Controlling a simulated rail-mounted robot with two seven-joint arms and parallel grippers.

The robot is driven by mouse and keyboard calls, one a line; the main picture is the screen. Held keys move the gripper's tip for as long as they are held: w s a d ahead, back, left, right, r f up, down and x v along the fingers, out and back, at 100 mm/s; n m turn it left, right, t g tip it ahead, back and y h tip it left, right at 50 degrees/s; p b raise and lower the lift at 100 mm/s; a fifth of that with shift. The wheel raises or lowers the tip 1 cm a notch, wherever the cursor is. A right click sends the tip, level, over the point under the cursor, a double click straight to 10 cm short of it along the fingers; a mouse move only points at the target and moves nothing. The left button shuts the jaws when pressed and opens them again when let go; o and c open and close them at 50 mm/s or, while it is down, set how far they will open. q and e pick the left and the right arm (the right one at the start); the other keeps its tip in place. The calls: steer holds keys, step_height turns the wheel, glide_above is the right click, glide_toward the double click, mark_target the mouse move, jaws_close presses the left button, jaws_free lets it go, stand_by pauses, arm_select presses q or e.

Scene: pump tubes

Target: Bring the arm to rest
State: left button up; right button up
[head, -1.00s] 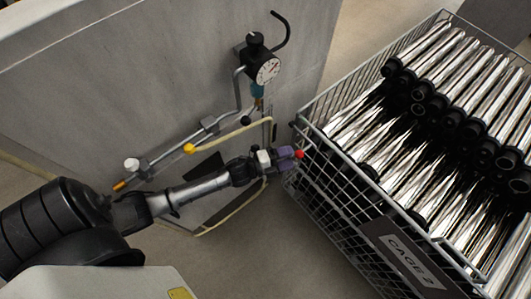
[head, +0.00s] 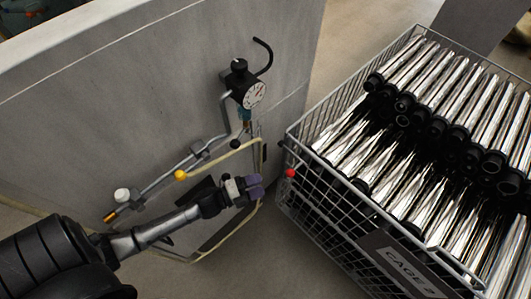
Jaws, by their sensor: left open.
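My left arm comes in from the lower left of the head view. Its gripper (head: 256,187), with purple fingertips, is open and empty. It hangs in front of the grey panel, left of the wire cage (head: 300,150) and apart from it. My right gripper is not in view.
The wire cage, labelled CAGE 2 (head: 405,268), holds several rows of shiny metal tubes (head: 425,65) with black ends. A red ball (head: 291,173) is at its left side. The panel (head: 130,90) carries a dial gauge (head: 255,95), pipes and a yellow knob (head: 181,175). A cream hose loops behind my gripper.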

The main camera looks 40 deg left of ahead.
arm_select(q)
steer(key=s+a+f+n+g+y, duration=0.1)
steer(key=a+f+n+g+y, duration=0.45)
steer(key=a+n+y, duration=0.4)
steer(key=s+d+r+n+g+h, duration=0.1)
steer(key=s+d+r+n+g, duration=0.25)
steer(key=s+d, duration=0.4)
steer(key=s+d+r+n+g+h, duration=0.1)
steer(key=s+d+r+n+g, duration=0.2)
steer(key=s+d+r+n, duration=0.4)
step_height(320, 180, up, 31)
steer(key=s+m+p, duration=0.1)
steer(key=m+p, duration=0.1)
steer(key=p, duration=3.1)
steer(key=shift+s+a+g+p, duration=0.3)
steer(key=shift+s+a+p, duration=0.05)
steer(key=shift+s+a, duration=0.05)
